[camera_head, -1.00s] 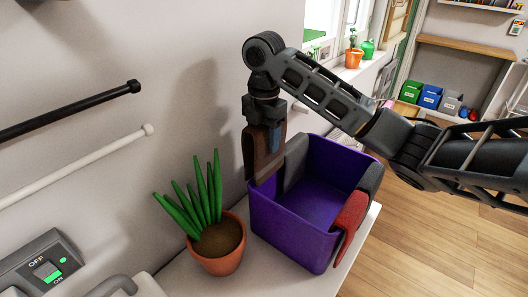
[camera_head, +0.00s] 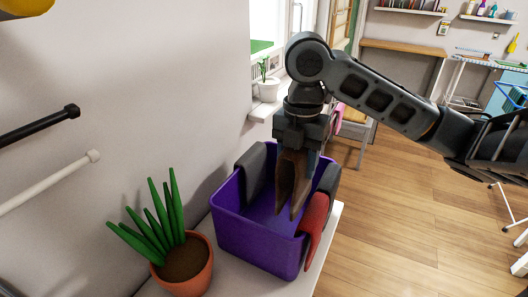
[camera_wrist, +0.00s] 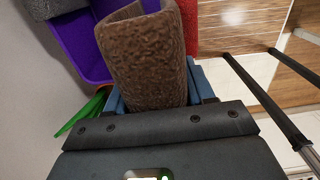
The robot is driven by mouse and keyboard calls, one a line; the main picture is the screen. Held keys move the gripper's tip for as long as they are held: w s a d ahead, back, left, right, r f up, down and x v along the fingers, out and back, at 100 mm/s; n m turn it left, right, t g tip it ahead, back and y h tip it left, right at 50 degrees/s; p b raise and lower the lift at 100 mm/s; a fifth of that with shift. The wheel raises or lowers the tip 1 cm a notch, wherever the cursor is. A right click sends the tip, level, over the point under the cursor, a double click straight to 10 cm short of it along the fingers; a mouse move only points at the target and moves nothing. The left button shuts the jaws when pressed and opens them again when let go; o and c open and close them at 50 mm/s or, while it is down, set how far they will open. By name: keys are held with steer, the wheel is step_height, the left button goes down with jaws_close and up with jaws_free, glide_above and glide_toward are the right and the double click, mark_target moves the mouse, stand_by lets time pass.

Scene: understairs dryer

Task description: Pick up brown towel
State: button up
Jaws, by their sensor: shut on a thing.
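A dark grey cloth (camera_head: 251,172) and a red cloth (camera_head: 313,225) drape over the bin's rim. A potted plant (camera_head: 183,262) stands left of the bin on a white ledge (camera_head: 235,284). Black (camera_head: 40,122) and white (camera_head: 50,182) rods stick out at left. Open floor (camera_head: 400,220) lies right.

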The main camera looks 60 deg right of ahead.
steer(key=s+b, duration=0.1)
steer(key=s, duration=1.1)
steer(key=shift+s+d+b, duration=0.2)
steer(key=shift+b, duration=0.1)
steer(key=shift+r+p, duration=0.35)
steer(key=shift+r, duration=0.1)
